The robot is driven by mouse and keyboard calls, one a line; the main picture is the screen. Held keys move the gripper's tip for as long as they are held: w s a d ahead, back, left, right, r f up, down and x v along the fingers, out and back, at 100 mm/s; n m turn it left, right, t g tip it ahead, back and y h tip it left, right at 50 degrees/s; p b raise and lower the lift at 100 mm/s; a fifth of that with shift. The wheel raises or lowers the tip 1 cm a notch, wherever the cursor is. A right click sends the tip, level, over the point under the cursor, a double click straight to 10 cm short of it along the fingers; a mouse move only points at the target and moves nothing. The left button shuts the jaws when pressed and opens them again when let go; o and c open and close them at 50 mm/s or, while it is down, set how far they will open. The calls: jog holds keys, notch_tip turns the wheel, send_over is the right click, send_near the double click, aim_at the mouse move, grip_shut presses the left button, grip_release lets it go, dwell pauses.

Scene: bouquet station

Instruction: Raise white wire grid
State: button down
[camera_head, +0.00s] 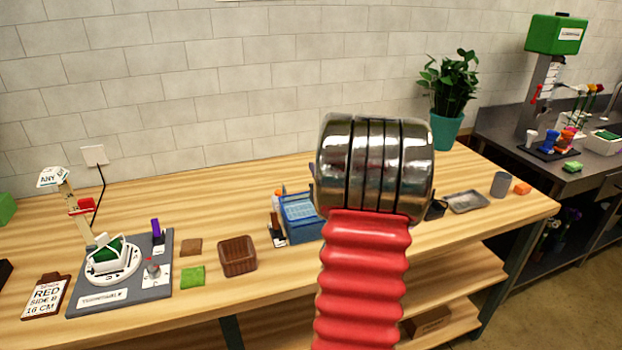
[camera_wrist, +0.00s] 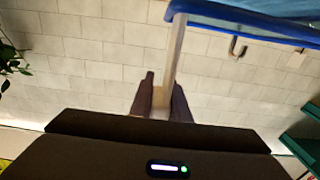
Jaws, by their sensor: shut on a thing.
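My gripper (camera_wrist: 160,98) shows in the wrist view, its two dark fingers shut on the end of a pale bar (camera_wrist: 175,50). The bar runs up to the edge of a blue thing (camera_wrist: 245,22) at the top right. In the head view my arm hides the gripper. A blue container (camera_head: 302,230) stands on the table just left of my arm, with a pale grid pattern (camera_head: 299,208) showing in its top. I cannot tell whether this pattern is the white wire grid, or whether the held bar belongs to it.
A grey tray (camera_head: 466,203) and a grey cup (camera_head: 500,185) are on the right. A potted plant (camera_head: 447,130) stands at the back.

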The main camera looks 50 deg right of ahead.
jog(key=shift+w+a+r, duration=0.1)
jog(key=shift+r, duration=1.8)
jog(key=c, duration=2.1)
grip_release()
jog(key=shift+r, duration=0.1)
jog(key=o, duration=0.4)
jog(key=shift+f, duration=0.2)
jog(key=v, duration=1.4)
